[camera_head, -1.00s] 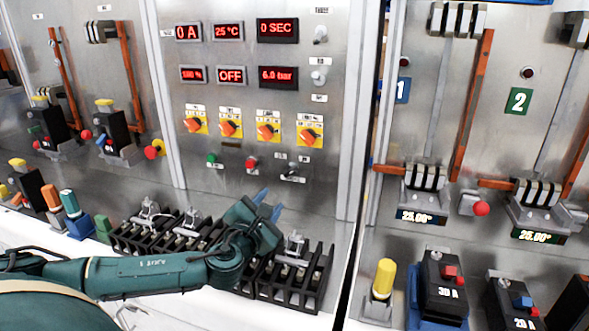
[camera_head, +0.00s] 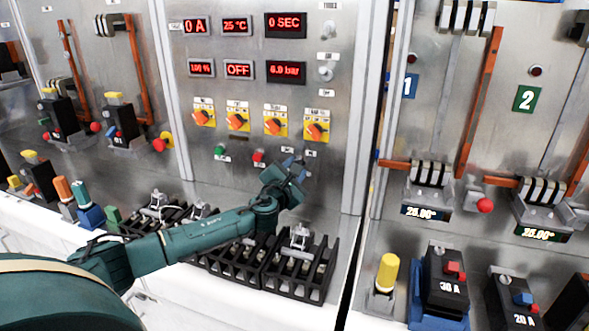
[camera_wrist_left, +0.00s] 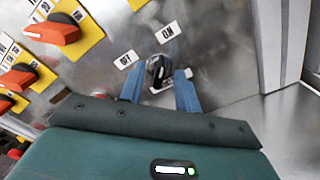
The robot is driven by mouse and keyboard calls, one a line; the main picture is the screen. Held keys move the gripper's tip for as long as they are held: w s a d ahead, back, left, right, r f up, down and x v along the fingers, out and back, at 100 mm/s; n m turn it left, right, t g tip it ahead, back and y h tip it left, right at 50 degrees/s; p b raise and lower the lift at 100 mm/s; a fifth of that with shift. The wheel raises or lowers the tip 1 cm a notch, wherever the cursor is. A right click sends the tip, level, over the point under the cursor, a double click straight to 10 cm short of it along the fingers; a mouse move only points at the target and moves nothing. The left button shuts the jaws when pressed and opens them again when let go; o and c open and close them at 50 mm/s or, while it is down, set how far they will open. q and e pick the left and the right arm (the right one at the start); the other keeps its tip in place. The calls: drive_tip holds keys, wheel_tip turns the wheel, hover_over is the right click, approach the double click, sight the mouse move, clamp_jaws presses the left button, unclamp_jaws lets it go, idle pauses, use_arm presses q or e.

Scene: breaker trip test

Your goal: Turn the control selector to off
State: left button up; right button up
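The control selector (camera_wrist_left: 157,71) is a small dark knob on the metal panel, with an OFF label (camera_wrist_left: 126,60) and an ON label (camera_wrist_left: 167,32) beside it in the left wrist view. I cannot tell clearly which label it points at. My left gripper (camera_wrist_left: 158,92) is open, with one blue finger on each side of the knob's lower part. I cannot tell whether the fingers touch it. In the head view, my left gripper (camera_head: 291,164) is at the lower panel and covers the selector. My right gripper is not in view.
Orange selectors on yellow plates (camera_head: 272,126) sit just above my left gripper. A red button (camera_head: 258,156) and a green button (camera_head: 219,150) are to its left. Black breaker racks (camera_head: 300,275) stand on the ledge below. A vertical panel edge (camera_head: 358,130) is to the right.

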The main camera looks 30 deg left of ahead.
use_arm(q)
drive_tip(key=shift+w, duration=0.1)
drive_tip(key=shift+c, duration=0.3)
clamp_jaws()
idle(0.4)
drive_tip(key=shift+a+n+b, duration=0.15)
drive_tip(key=shift+n+b, duration=0.05)
drive_tip(key=shift+n, duration=4.25)
drive_tip(key=shift+a+n+b, duration=0.1)
drive_tip(key=shift+n+b, duration=0.1)
drive_tip(key=shift+n, duration=4.25)
drive_tip(key=shift+o, duration=0.3)
unclamp_jaws()
drive_tip(key=shift+s, duration=0.2)
